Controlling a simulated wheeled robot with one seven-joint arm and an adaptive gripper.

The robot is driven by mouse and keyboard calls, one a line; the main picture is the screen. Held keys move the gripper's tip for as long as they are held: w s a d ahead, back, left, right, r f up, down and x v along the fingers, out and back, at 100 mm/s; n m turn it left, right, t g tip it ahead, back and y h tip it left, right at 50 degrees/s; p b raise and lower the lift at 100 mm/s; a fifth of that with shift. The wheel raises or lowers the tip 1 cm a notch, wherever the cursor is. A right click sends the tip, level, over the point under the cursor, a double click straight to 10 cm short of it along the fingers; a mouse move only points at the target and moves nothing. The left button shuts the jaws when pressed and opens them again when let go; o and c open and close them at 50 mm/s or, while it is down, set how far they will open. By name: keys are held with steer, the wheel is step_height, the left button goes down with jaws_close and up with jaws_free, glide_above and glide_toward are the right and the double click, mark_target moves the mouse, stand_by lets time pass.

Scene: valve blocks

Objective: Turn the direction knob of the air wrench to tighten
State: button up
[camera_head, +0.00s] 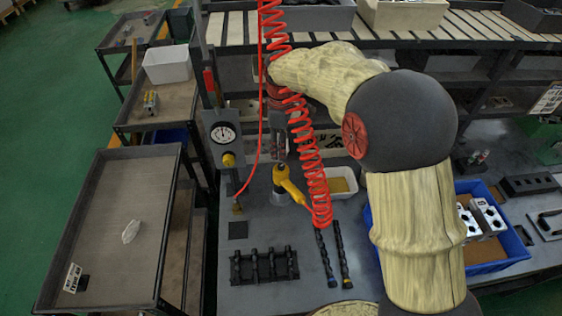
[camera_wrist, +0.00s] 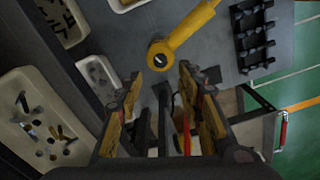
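A dark round knob with a light mark (camera_wrist: 160,60) sits at the centre of that end. My gripper (camera_wrist: 158,82) is open and empty, with its two yellow-padded fingers on either side of the knob in the picture and apart from it. In the head view my gripper (camera_head: 279,152) hangs above the wrench, partly hidden by the red coiled hose.
The red coiled hose (camera_head: 318,185) hangs close beside my gripper. A gauge post (camera_head: 222,132) stands at left. A black rack (camera_head: 264,268) and two dark rods (camera_head: 328,255) lie in front. A blue crate (camera_head: 500,262) holding blocks sits at right.

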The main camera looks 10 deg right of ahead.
mark_target(281, 166)
step_height(281, 166, down, 8)
steer(key=shift+r+b, duration=0.1)
steer(key=shift+b, duration=0.65)
steer(key=c, duration=0.3)
jaws_close()
